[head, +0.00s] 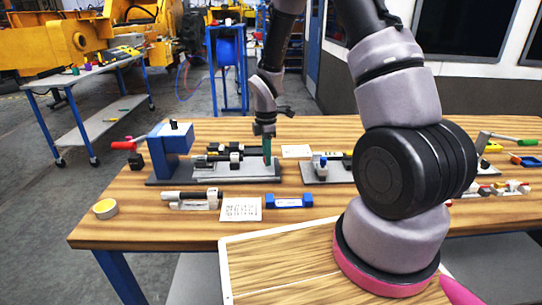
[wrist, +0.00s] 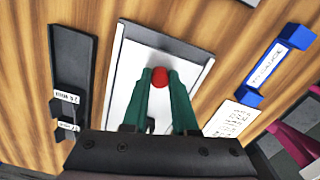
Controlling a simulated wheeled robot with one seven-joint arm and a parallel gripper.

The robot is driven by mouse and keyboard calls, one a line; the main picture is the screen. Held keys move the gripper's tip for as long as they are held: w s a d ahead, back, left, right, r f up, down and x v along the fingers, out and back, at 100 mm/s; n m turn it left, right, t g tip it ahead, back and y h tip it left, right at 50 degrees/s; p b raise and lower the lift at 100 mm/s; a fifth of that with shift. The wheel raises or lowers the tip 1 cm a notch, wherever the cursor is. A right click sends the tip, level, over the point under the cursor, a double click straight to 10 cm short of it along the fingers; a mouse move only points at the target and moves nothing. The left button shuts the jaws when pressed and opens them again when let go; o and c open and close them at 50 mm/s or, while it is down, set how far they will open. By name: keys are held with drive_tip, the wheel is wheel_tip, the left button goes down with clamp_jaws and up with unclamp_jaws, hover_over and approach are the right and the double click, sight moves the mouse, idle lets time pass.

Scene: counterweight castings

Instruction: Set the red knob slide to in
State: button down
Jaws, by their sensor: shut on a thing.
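The red knob (wrist: 159,77) sits between the two green fingers of my gripper (wrist: 163,84), which are shut on it. The knob stands over a pale grey plate (wrist: 190,57) with a dark strip across its far end. In the head view, my gripper (head: 267,158) points straight down at the right end of a grey base plate (head: 245,172). The knob is mostly hidden there by the fingers. No in or out marking is readable, so I cannot tell the slide's position.
A black device with white labels (wrist: 67,97) is left of the plate in the wrist view. A blue labelled block (wrist: 275,62) and a printed card (wrist: 230,119) lie to the right.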

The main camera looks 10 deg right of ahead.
sight(247, 166)
drive_tip(key=a, duration=0.2)
drive_tip(key=w+a, duration=0.1)
drive_tip(key=a, duration=0.3)
drive_tip(key=shift+w+a, duration=0.15)
drive_tip(key=shift+w, duration=0.1)
drive_tip(key=c, duration=0.7)
unclamp_jaws()
drive_tip(key=shift+a, duration=0.15)
wheel_tip(247, 166, up, 11)
